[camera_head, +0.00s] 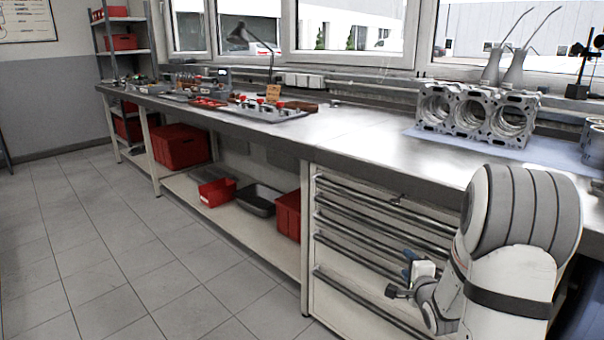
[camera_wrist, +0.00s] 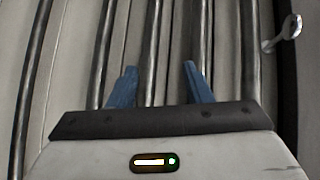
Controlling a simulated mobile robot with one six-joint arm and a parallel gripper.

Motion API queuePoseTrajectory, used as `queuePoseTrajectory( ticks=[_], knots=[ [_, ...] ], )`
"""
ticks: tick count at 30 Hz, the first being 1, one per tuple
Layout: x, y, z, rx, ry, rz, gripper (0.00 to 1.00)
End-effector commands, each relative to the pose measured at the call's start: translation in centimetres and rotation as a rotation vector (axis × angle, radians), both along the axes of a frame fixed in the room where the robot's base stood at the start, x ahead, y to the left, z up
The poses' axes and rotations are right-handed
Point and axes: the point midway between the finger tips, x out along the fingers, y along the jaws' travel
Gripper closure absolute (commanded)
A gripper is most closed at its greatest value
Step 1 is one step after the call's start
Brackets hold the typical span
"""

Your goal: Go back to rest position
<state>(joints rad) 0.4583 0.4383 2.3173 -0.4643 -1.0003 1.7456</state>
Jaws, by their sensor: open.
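My gripper (camera_wrist: 158,86) shows in the wrist view with its two blue fingers apart and nothing between them. It faces the drawer fronts (camera_wrist: 172,30) of the workbench. In the head view my arm is folded at the lower right. My gripper is small there and partly turned away, in front of the drawer cabinet (camera_head: 350,285) and below the bench top.
An engine block (camera_head: 475,115) stands on a blue mat (camera_head: 560,152) on the workbench (camera_head: 330,138). A tray (camera_head: 270,113) with parts and a desk lamp (camera_head: 262,45) are farther left. Red bins (camera_head: 180,147) sit on the lower shelf. The tiled floor (camera_head: 110,250) at left is clear.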

Motion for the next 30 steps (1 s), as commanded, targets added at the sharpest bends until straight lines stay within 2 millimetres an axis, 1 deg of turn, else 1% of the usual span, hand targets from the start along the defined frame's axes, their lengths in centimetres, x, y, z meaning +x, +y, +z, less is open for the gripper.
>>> queuePoseTrajectory(
  ticks=[1, 2, 3, 5, 6, 8, 9, 11, 12, 14, 15, 17, 18, 20, 21, 24, 27, 30],
  knots=[
    [-0.1, 0.7, 3.6, -0.07, 0.037, 0.008, 0.55],
    [-0.3, 1.2, 4.9, -0.122, 0.072, 0.014, 0.55],
    [-0.8, 1.7, 6.7, -0.192, 0.123, 0.023, 0.55],
    [-1.6, 2.7, 9.2, -0.298, 0.206, 0.046, 0.55],
    [-2.3, 3.4, 10.8, -0.368, 0.26, 0.068, 0.55],
    [-3.6, 4.4, 13.2, -0.465, 0.341, 0.105, 0.55],
    [-4.5, 5.1, 14.7, -0.525, 0.396, 0.135, 0.55],
    [-6.2, 6.2, 17.0, -0.611, 0.475, 0.189, 0.55],
    [-7.3, 6.9, 18.5, -0.666, 0.526, 0.231, 0.55],
    [-9.3, 8.2, 20.7, -0.742, 0.6, 0.303, 0.55],
    [-10.7, 9.0, 22.3, -0.79, 0.646, 0.356, 0.55],
    [-12.9, 10.3, 24.5, -0.858, 0.711, 0.446, 0.55],
    [-14.6, 11.1, 25.9, -0.898, 0.751, 0.512, 0.55],
    [-17.1, 12.5, 28.0, -0.956, 0.803, 0.62, 0.55],
    [-18.8, 13.3, 29.4, -0.992, 0.832, 0.696, 0.55],
    [-22.8, 15.2, 32.1, -1.06, 0.884, 0.88, 0.55],
    [-26.1, 16.6, 34.1, -1.107, 0.909, 1.04, 0.55],
    [-28.3, 17.5, 35.1, -1.134, 0.915, 1.149, 0.55]
  ],
)
